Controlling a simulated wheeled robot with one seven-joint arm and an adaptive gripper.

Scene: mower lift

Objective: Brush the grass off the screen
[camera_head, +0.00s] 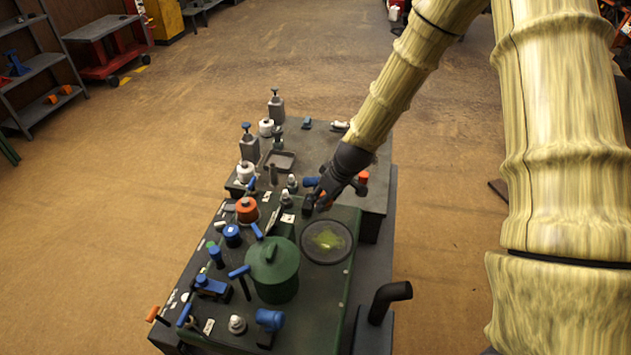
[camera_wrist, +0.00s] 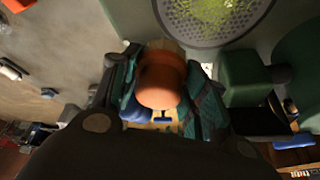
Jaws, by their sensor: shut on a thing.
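The round dark mesh screen (camera_head: 310,252) lies in the green deck, with a patch of yellow-green grass (camera_head: 326,240) near its middle. The screen (camera_wrist: 182,30) and grass (camera_wrist: 215,14) also show at the top of the wrist view. My gripper (camera_head: 322,193) is beyond the screen in the head view, apart from the grass. In the wrist view my gripper (camera_wrist: 163,92) is shut on an orange-ended handle (camera_wrist: 160,82), apparently the brush. Its bristles are hidden.
A green lidded canister (camera_head: 274,272) stands left of the screen. Blue-handled levers and an orange-topped knob (camera_head: 247,209) crowd the deck's left side. A black bent pipe (camera_head: 390,297) rises at the right. A grey tray (camera_head: 281,160) lies farther back.

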